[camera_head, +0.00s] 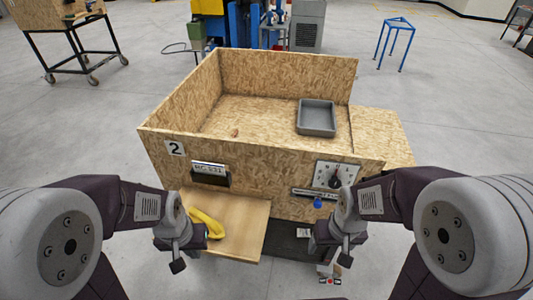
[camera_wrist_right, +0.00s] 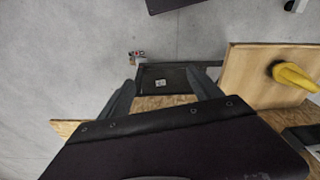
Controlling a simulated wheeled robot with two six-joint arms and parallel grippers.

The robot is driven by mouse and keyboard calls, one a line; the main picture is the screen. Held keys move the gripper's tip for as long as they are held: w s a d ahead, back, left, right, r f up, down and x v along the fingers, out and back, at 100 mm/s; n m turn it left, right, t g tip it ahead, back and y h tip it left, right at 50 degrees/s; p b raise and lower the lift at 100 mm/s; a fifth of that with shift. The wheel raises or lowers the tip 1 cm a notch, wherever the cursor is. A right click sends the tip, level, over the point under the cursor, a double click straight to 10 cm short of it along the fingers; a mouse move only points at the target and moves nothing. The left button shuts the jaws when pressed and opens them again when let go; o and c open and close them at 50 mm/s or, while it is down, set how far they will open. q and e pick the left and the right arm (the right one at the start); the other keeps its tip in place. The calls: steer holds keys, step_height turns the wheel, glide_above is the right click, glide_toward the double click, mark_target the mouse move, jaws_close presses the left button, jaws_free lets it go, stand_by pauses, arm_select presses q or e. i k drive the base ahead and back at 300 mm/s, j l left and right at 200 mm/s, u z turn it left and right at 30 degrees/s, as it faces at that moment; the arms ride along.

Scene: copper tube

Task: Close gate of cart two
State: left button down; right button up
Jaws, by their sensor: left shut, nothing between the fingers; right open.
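Cart two (camera_head: 270,185) is an open-topped chipboard box with a "2" label (camera_head: 174,148) on its front wall. Its left, back and front walls stand upright. On the right side a chipboard panel, the gate (camera_head: 382,138), lies folded outward, leaving that side open. My left gripper (camera_head: 178,262) is shut and empty, in front of the cart beside a light wooden shelf. My right gripper (camera_head: 325,262) is open and empty, low before the cart's front right, apart from the gate. In the right wrist view its two spread fingers (camera_wrist_right: 165,92) show, with nothing held.
A grey tray (camera_head: 317,117) and a small brown piece (camera_head: 235,132) lie inside the cart. The light shelf (camera_head: 240,240) juts from the front with a yellow object (camera_head: 208,222) on it. A dial plate (camera_head: 336,175) is on the front wall. Floor right of the cart is clear.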

mark_target(378, 132)
steer(key=l+u, duration=0.15)
steer(key=l, duration=0.4)
steer(key=i+l+u, duration=0.15)
steer(key=l, duration=0.4)
steer(key=l+u, duration=0.15)
steer(key=l, duration=0.35)
steer(key=l+u, duration=0.15)
steer(key=l, duration=0.4)
steer(key=k+l+u, duration=0.15)
steer(key=l, duration=0.35)
steer(key=l+u, duration=0.15)
steer(key=l, duration=0.4)
steer(key=k+l+u, duration=0.15)
steer(key=l, duration=0.4)
steer(key=k+l+u, duration=0.15)
steer(key=l, duration=0.35)
